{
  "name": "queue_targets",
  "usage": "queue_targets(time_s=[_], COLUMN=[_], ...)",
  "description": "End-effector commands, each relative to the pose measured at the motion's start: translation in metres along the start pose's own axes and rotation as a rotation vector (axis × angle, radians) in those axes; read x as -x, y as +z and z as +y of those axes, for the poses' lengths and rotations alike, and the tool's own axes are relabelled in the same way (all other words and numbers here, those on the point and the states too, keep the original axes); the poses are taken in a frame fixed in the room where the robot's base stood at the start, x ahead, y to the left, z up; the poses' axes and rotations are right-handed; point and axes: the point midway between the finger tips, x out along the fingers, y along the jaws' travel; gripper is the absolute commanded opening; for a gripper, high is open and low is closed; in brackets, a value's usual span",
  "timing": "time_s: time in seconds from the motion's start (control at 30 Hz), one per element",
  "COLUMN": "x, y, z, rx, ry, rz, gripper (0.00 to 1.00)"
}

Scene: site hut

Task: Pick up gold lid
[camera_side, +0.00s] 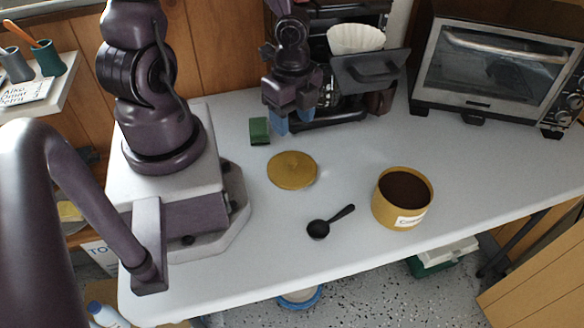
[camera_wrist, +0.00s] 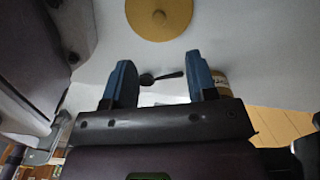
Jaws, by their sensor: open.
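In the wrist view the lid (camera_wrist: 159,14) shows at the top edge, partly cut off, beyond my fingertips. My gripper (camera_side: 291,122) has blue fingers and hangs behind the lid in the side view, apart from it. In the wrist view my gripper (camera_wrist: 158,76) is open with nothing held between its fingers.
An open yellow canister (camera_side: 403,198) of dark contents stands to the right. A black scoop (camera_side: 329,222) lies in front of the lid. A green block (camera_side: 259,131) sits left of my gripper. A coffee maker (camera_side: 345,80) and toaster oven (camera_side: 495,75) stand at the back.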

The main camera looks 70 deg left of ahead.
Motion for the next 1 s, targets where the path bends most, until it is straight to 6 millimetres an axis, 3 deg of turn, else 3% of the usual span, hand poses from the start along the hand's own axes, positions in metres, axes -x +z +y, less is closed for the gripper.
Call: queue_targets(time_s=[0.4,1.0], x=[-0.045,-0.071], y=[-0.001,-0.002], z=[0.001,0.003], rx=[-0.001,0.000], ry=[0.003,0.010], rz=[0.000,0.002], gripper=[0.52,0.52])
